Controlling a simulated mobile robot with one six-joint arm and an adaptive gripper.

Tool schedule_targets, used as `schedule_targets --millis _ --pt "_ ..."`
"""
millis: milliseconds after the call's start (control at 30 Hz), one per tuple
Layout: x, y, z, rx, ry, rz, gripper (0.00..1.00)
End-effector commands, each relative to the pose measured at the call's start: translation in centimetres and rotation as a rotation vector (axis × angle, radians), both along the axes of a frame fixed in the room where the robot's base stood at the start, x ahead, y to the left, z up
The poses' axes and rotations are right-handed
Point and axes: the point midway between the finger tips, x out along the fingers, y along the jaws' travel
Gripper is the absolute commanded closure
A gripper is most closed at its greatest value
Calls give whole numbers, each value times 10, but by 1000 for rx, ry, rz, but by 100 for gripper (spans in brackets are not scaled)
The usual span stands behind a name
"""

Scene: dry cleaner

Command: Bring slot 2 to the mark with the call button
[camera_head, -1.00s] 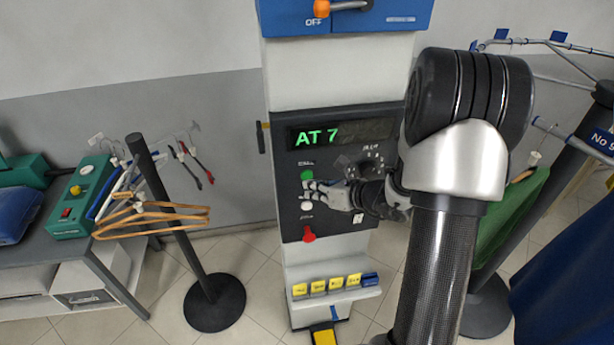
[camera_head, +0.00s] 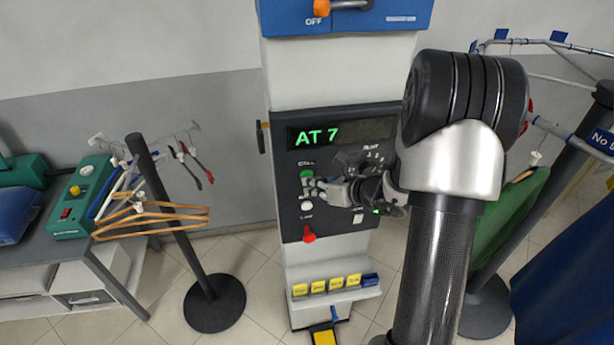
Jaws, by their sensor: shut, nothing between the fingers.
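The dark control panel (camera_head: 297,222) on the white column shows green text "AT 7" on its display (camera_head: 318,135). Below the display are a green button (camera_head: 306,174), a white button (camera_head: 306,206) and a red button (camera_head: 309,235), with small labels too blurred to read. A dial (camera_head: 374,158) sits to the right, partly behind my arm. My gripper (camera_head: 313,187) is shut and empty, its tips in front of the panel between the green and white buttons. I cannot tell whether it touches the panel. No slot 2 label is readable.
A blue box with an orange OFF switch (camera_head: 321,8) is above. Yellow tags (camera_head: 318,286) sit on a shelf below. A hanger stand (camera_head: 165,200) is at left, beside a table with a green box (camera_head: 74,205). A rail with a green garment (camera_head: 510,215) is at right.

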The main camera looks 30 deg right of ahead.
Motion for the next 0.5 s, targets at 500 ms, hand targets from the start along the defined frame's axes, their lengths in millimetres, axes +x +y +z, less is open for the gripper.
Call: schedule_targets --millis 500 --pt "6 -2 0 0 -1 -1 100"
